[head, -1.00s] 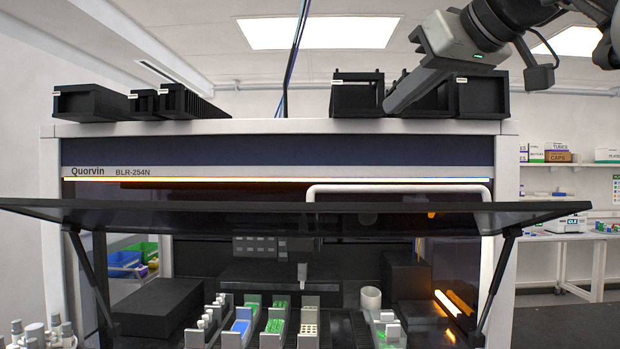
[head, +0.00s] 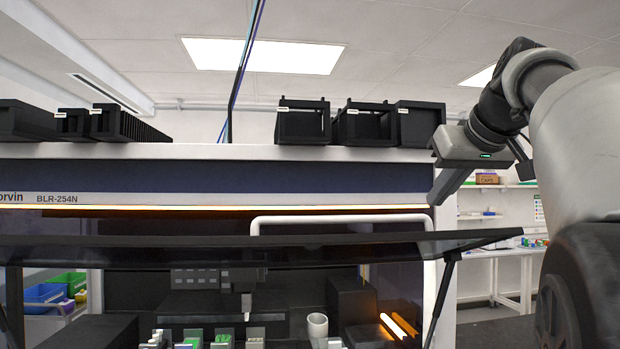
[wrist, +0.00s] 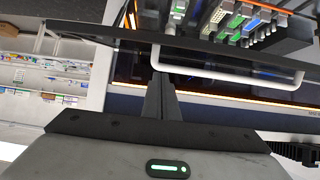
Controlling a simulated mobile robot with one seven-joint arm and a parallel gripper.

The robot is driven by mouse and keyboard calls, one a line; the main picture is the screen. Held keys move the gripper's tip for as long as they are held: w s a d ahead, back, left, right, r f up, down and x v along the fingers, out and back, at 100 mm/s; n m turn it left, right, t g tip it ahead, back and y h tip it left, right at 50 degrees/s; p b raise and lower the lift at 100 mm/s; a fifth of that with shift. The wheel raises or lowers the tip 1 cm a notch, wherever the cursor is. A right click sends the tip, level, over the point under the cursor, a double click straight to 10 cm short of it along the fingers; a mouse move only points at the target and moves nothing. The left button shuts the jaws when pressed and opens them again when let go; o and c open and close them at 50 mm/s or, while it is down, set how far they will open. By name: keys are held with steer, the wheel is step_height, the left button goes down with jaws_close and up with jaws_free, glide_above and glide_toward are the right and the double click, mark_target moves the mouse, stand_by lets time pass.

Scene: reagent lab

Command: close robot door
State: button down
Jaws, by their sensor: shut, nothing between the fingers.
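The machine's dark door (head: 200,250) is swung up and open, sticking out from the front of the cabinet (head: 200,178). It also shows in the wrist view (wrist: 200,42) as a dark panel. A strut (head: 441,300) holds it at the right. A white bar handle (head: 340,219) runs along the door area and shows in the wrist view (wrist: 235,76). My gripper (head: 441,198) is shut and empty, at the upper right of the cabinet front, above the door's right end. In the wrist view its fingers (wrist: 160,88) point toward the handle, and I cannot tell whether they touch it.
Black boxes (head: 303,122) stand on the cabinet top. Inside the cabinet are racks (head: 223,338) and a white cup (head: 317,326). Blue and green bins (head: 44,294) are at the left. A lab bench (head: 500,252) and shelves are behind at the right.

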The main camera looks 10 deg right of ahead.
steer(key=f, duration=0.2)
steer(key=s+f+b, duration=0.1)
steer(key=f, duration=0.1)
steer(key=shift+s, duration=0.1)
